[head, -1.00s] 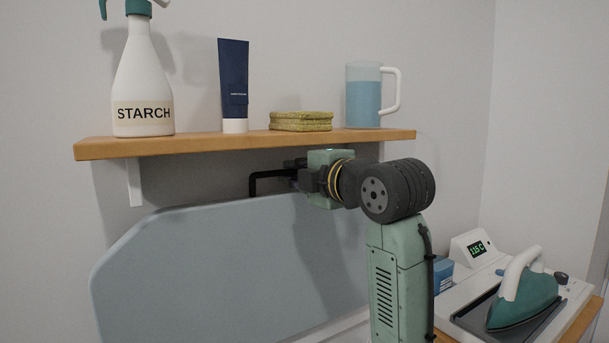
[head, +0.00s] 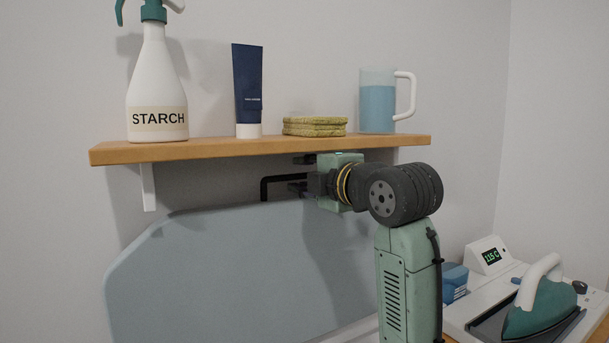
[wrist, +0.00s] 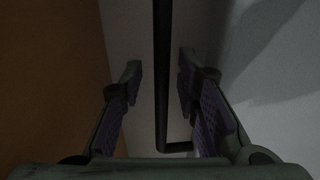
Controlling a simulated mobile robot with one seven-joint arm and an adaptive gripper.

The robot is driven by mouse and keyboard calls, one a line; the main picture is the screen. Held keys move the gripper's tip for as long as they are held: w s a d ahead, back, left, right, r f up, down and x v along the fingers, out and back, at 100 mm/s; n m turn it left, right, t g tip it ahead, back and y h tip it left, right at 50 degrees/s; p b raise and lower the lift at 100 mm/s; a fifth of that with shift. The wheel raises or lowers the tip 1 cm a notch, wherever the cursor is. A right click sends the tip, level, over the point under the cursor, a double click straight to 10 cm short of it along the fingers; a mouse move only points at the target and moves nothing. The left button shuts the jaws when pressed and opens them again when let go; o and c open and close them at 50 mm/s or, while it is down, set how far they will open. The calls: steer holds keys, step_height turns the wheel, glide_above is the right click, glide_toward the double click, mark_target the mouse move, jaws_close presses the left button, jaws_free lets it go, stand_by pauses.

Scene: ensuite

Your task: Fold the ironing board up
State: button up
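The ironing board (head: 235,265) is a pale grey-blue panel standing steeply below the shelf, its lower part out of frame. A black bent bar (head: 264,187) shows just above its top edge, under the shelf. My gripper (head: 300,174) is at this bar, its fingers pointing left in the head view. In the wrist view my gripper (wrist: 160,85) is open, and the black bar (wrist: 161,70) runs between its two purple-padded fingers with gaps on both sides. The board (wrist: 275,80) lies to the right in that view. My arm hides the board's right part.
A wooden shelf (head: 220,150) sits close above my gripper. It carries a starch bottle (head: 156,90), blue tube (head: 249,90), sponges (head: 314,126) and a jug (head: 378,105).

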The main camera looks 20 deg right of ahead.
steer(key=s+d, duration=0.1)
steer(key=s, duration=1.1)
steer(key=shift+r, duration=0.35)
